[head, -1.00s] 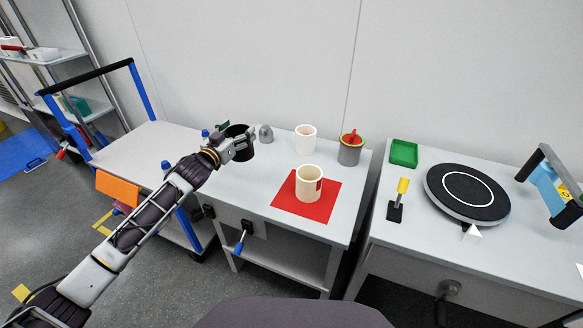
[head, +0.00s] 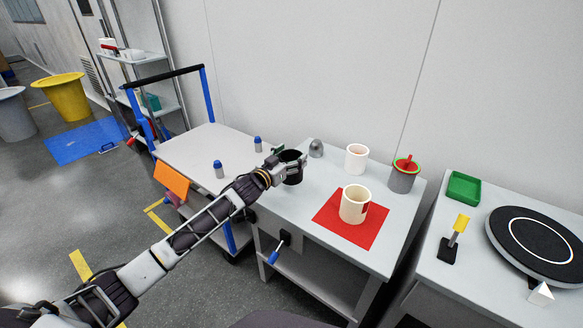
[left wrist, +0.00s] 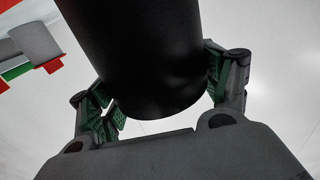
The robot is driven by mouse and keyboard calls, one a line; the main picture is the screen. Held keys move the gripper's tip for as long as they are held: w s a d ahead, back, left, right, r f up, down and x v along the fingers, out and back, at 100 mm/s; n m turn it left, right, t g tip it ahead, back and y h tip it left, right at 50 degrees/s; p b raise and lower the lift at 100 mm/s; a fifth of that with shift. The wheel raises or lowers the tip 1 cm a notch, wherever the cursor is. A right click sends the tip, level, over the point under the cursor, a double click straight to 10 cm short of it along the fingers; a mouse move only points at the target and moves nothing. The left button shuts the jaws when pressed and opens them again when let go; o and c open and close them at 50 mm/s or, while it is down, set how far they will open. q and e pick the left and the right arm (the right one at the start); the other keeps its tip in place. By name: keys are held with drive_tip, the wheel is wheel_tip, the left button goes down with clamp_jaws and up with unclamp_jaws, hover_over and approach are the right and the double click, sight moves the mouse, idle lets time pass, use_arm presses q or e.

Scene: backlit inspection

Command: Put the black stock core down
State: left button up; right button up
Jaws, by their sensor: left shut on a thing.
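The black stock core (head: 291,168) is a dark open cylinder at the left end of the grey bench (head: 340,262). My left gripper (head: 284,161) is shut on it. In the left wrist view the core (left wrist: 150,50) fills the space between the two green-padded fingers (left wrist: 165,100). Whether its base touches the bench top or hangs just above it, I cannot tell. My right gripper is not in view.
A white cup (head: 356,158), a grey dome (head: 316,149) and a grey pot (head: 402,178) stand behind. A cart (head: 205,142) stands left; a black turntable (head: 540,243) lies right.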

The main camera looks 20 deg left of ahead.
use_arm(q)
drive_tip(key=shift+f, duration=0.45)
drive_tip(key=shift+f+b, duration=0.55)
drive_tip(key=shift+f, duration=1.05)
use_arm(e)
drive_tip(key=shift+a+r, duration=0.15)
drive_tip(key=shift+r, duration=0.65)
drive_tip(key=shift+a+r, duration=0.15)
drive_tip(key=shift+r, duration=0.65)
use_arm(q)
drive_tip(key=shift+f, duration=0.15)
drive_tip(key=o, duration=1.1)
